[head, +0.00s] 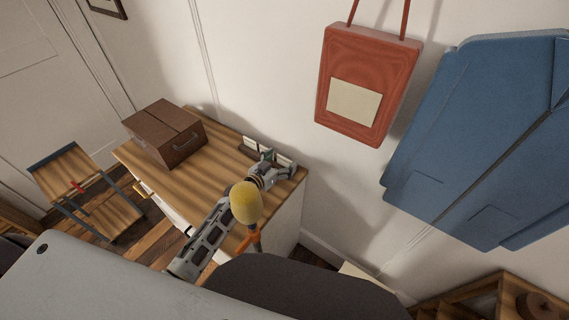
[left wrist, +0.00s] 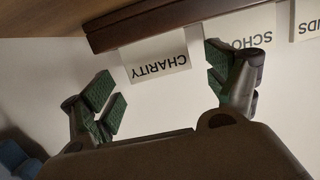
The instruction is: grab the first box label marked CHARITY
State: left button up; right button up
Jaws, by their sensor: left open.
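The CHARITY label (left wrist: 156,57) is a white card with dark print, upside down in the left wrist view. It sits against a dark brown strip (left wrist: 140,20). My left gripper (left wrist: 160,77) is open, with its green-padded fingers on either side of the card and no visible grip on it. Beside it is a label reading SCHO (left wrist: 250,28), partly hidden by the right-hand finger. A third label ending in NDS (left wrist: 308,18) is cut off at the edge. In the head view, my left gripper (head: 266,165) is at the wooden top's back edge, partly covering small white labels (head: 284,160).
A brown box (head: 165,133) stands on the wooden top (head: 190,185), left of my arm. A yellow rounded object (head: 246,203) shows in front of my arm. A red bag (head: 368,80) and blue garment (head: 480,140) hang on the wall. A stool (head: 85,190) stands at left.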

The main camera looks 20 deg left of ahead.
pick_arm(q)
jog(key=shift+c, duration=0.5)
jog(key=c, duration=0.7)
jog(key=shift+c, duration=0.2)
pick_arm(e)
jog(key=shift+w, duration=0.35)
pick_arm(q)
jog(key=shift+r, duration=0.1)
jog(key=shift+r+p, duration=0.3)
jog(key=shift+r, duration=0.6)
notch_tip(320, 180, up, 8)
jog(key=p, duration=0.1)
pick_arm(e)
jog(key=shift+s+a+r, duration=0.2)
jog(key=shift+r, duration=0.2)
jog(key=shift+s+a+r, duration=0.15)
jog(key=shift+s+r, duration=0.05)
jog(key=shift+r, duration=0.2)
